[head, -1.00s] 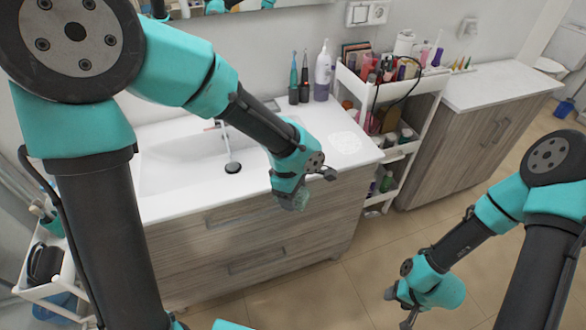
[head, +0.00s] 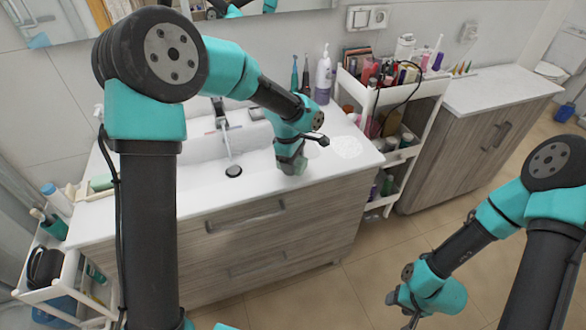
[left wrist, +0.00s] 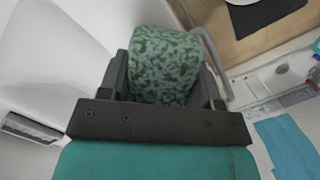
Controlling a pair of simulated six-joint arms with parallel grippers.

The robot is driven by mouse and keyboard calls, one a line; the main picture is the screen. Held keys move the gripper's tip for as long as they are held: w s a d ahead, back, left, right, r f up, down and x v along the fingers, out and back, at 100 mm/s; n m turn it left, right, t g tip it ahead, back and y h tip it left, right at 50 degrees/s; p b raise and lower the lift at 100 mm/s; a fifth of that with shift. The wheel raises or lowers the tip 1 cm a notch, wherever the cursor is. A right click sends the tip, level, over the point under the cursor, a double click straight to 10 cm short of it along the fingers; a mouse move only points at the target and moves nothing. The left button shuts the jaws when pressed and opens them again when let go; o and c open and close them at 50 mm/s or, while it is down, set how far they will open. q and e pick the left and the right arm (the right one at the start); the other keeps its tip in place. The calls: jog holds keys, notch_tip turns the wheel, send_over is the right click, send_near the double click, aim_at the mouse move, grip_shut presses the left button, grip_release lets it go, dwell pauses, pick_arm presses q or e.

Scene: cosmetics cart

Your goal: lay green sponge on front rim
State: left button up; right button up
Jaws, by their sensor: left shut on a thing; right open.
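The green mottled sponge (left wrist: 165,62) sits between the two dark fingers of my left gripper (left wrist: 165,85) in the left wrist view. In the head view my left gripper (head: 291,160) points down over the right part of the white sink's front rim (head: 245,190). Only a small greenish end of the sponge shows below it there, and I cannot tell whether it touches the rim. My right gripper (head: 405,306) hangs open and empty over the floor at the lower right.
A faucet (head: 222,120) and a dark drain (head: 233,171) are left of my left gripper. A pump bottle (head: 323,76) stands behind it. A white cart (head: 425,92) full of cosmetics stands right of the sink. The rim's left stretch is clear.

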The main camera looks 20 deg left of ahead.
pick_arm(q)
jog(key=shift+w+a, duration=0.1)
jog(key=shift+w, duration=0.2)
jog(key=shift+w+f, duration=0.1)
jog(key=shift+f, duration=1.7)
jog(key=shift+f, duration=0.1)
jog(key=o, duration=0.8)
jog(key=shift+o, duration=0.2)
jog(key=r, duration=0.4)
jog(key=a+r, duration=0.1)
jog(key=r, duration=0.7)
jog(key=shift+w+a, duration=0.15)
jog(key=shift+a, duration=0.25)
